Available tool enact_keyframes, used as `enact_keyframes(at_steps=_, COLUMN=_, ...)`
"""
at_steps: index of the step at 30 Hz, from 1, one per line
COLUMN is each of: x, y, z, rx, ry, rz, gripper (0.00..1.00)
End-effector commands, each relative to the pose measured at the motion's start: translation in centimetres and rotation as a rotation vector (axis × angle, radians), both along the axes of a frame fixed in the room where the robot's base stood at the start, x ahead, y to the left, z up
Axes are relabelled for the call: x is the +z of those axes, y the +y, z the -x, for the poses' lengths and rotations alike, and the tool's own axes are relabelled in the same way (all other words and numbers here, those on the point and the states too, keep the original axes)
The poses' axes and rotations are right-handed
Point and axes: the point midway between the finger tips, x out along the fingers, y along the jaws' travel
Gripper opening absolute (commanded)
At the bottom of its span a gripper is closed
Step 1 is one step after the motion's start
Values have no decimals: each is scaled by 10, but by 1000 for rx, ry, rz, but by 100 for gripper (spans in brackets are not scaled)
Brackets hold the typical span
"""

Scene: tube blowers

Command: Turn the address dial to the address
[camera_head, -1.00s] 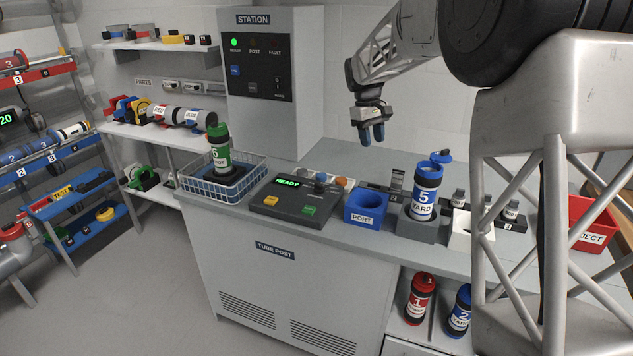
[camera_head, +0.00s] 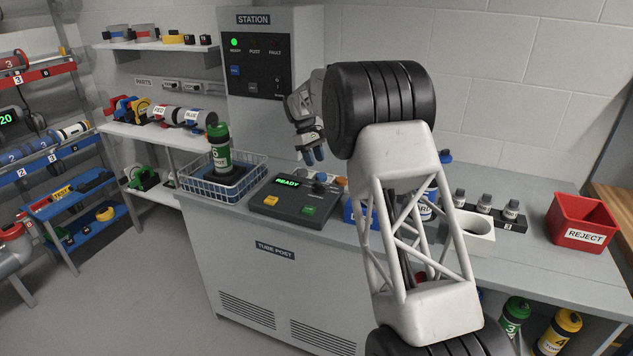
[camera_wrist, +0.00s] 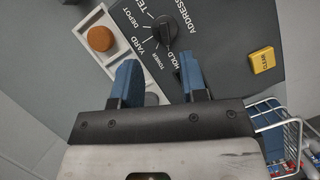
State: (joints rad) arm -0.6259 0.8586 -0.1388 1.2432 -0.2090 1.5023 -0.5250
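The address dial is a black knob (camera_wrist: 164,32) on the dark control panel (camera_wrist: 218,28) in the wrist view. Labels around it include DEPOT, YARD, TOWER and HOLD; another is partly cut off. I cannot tell surely which label it points at. In the head view the dial (camera_head: 321,183) is small, near the console's (camera_head: 290,212) back right. My gripper (camera_head: 314,155) is above and behind the console. In the wrist view its blue fingers (camera_wrist: 159,72) are apart with nothing between them, and the dial lies beyond their tips.
A wire basket (camera_head: 215,185) with a green canister (camera_head: 219,150) stands left of the console. The red REJECT bin (camera_head: 582,220) is at right. My arm partly hides the blue PORT block (camera_head: 349,212).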

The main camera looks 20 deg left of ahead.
Motion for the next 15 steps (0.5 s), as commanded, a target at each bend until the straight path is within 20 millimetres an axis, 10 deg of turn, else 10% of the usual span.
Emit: enact_keyframes(at_steps=15, x=-12, y=16, z=-1, rx=21, ry=9, rz=8, gripper=39)
